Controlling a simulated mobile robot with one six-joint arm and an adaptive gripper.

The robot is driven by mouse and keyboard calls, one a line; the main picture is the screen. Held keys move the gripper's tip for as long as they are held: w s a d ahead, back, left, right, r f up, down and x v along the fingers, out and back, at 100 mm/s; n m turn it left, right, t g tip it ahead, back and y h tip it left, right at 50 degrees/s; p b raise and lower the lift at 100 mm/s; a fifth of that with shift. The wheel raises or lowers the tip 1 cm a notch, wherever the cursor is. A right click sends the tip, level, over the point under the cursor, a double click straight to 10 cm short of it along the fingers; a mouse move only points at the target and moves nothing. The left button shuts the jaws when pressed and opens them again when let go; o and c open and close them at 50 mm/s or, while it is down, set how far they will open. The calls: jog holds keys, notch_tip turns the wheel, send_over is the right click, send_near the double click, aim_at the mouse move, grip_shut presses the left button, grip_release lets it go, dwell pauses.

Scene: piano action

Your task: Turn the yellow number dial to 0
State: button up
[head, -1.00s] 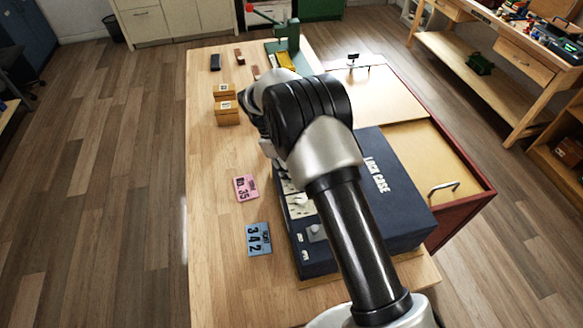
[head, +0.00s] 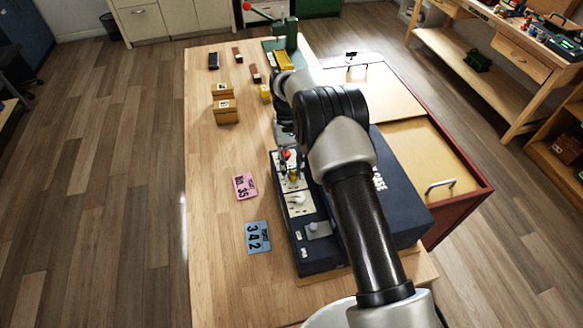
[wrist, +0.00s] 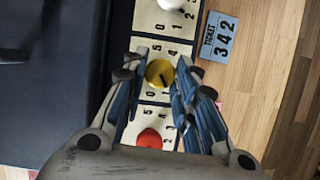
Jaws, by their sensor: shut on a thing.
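The yellow number dial (wrist: 160,73) shows in the wrist view, on a cream plate with black numerals around it. My gripper (wrist: 160,82) is shut on the yellow dial, one blue-padded finger on each side of it. A dark mark on the dial's face is too small to read surely against the numerals. In the head view the yellow dial (head: 294,175) is a small patch beside my arm on the dark blue lock case (head: 400,200), and my arm covers much of the case.
A red dial (wrist: 150,138) and a white dial (wrist: 172,4) sit on neighbouring plates. A blue ticket (head: 258,237) reading 342 and a pink card (head: 244,186) lie on the bench. Wooden boxes (head: 226,112) stand farther back. The bench's left side is mostly clear.

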jog(key=m+y, duration=0.1)
jog(key=m, duration=0.3)
jog(key=shift+d+m+y, duration=0.2)
jog(key=shift+m+y, duration=0.1)
jog(key=shift+y, duration=0.1)
jog(key=shift+s+d+m+t+y+p, duration=0.1)
jog(key=shift+m+t+y+p, duration=0.35)
jog(key=shift+m, duration=1.25)
jog(key=shift+m+y, duration=0.25)
jog(key=shift+m, duration=0.05)
jog(key=o, duration=1)
jog(key=v, duration=1.2)
jog(key=shift+r, duration=0.1)
